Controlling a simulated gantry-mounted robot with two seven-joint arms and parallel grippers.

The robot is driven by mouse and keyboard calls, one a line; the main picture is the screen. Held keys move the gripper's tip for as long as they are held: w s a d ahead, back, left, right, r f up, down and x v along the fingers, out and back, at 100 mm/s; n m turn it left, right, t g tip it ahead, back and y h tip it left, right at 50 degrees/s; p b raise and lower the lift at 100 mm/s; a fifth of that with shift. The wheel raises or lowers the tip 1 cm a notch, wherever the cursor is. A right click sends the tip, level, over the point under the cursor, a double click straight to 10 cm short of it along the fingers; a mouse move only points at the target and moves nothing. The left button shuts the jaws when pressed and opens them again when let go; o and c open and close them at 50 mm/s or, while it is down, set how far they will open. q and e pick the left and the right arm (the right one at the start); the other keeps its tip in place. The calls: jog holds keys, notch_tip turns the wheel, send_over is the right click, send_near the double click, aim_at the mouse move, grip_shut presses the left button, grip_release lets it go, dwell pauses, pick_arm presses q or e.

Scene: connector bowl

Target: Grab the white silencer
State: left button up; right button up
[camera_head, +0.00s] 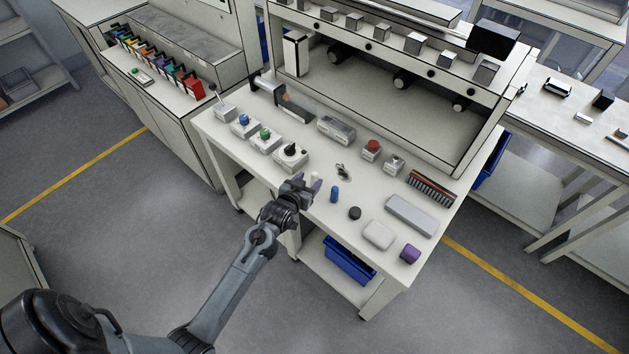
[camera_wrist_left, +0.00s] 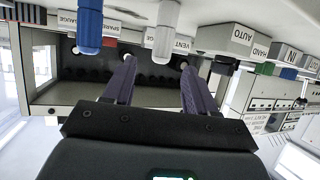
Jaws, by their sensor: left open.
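The white silencer (camera_head: 314,176) stands upright near the front edge of the workbench. It also shows in the left wrist view (camera_wrist_left: 165,32), where the picture is upside down, just beyond my fingertips and roughly in line with the gap between them. My left gripper (camera_head: 307,183) is open and empty, right by the silencer at the bench's front edge; its two purple-grey fingers are spread in the left wrist view (camera_wrist_left: 158,63). I cannot tell whether the fingers touch it. My right gripper is not in view.
A blue silencer (camera_head: 334,194) stands close to the right of the white one, with a black round piece (camera_head: 354,213) beyond it. A box with a black knob (camera_head: 290,154) sits to the left. A white rounded block (camera_head: 379,235) and a purple cylinder (camera_head: 410,254) lie further right.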

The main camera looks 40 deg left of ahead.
aim_at(313, 176)
pick_arm(q)
jog(key=shift+f+b+x, duration=0.2)
jog(key=shift+b+x, duration=0.3)
jog(key=shift+x, duration=2.25)
jog(key=shift+s, duration=0.1)
jog(key=c, duration=1)
jog(key=shift+c, duration=0.2)
jog(key=shift+r, duration=0.15)
